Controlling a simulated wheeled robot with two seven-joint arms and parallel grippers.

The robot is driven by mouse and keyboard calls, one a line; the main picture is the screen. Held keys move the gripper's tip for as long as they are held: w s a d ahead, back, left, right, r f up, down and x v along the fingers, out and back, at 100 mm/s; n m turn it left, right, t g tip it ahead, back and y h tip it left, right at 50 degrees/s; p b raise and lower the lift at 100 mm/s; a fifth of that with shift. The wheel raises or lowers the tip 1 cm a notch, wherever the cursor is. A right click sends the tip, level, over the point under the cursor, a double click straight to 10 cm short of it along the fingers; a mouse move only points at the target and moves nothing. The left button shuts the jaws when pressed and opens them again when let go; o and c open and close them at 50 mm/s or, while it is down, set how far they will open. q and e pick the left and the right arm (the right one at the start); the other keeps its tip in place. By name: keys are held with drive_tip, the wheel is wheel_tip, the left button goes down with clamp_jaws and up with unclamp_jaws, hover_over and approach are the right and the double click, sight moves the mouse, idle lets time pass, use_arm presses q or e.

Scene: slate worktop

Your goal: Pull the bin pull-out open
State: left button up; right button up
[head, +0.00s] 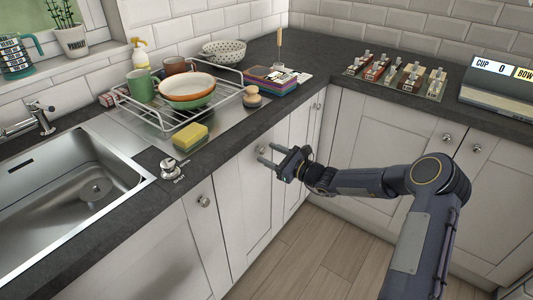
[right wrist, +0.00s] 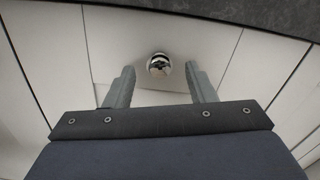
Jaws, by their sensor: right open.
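A white cabinet front with a round metal knob, which I take to be the bin pull-out (right wrist: 195,35), faces my right gripper in the right wrist view. It looks flush with its neighbours. The knob (right wrist: 158,65) appears between and just beyond the two fingertips, with no visible contact. My right gripper (head: 266,154) is open and empty, pointing at the cabinet front below the counter edge in the head view. It also shows in the right wrist view (right wrist: 160,80). My left gripper is out of view.
The dark worktop edge (head: 235,145) overhangs the fronts. Another knob (head: 204,201) is on the front to the left. A sink (head: 60,210), dish rack (head: 180,115) and yellow sponge (head: 190,136) are above. The wooden floor (head: 315,255) before the cabinets is clear.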

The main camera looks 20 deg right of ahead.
drive_tip(key=shift+x, duration=0.9)
clamp_jaws()
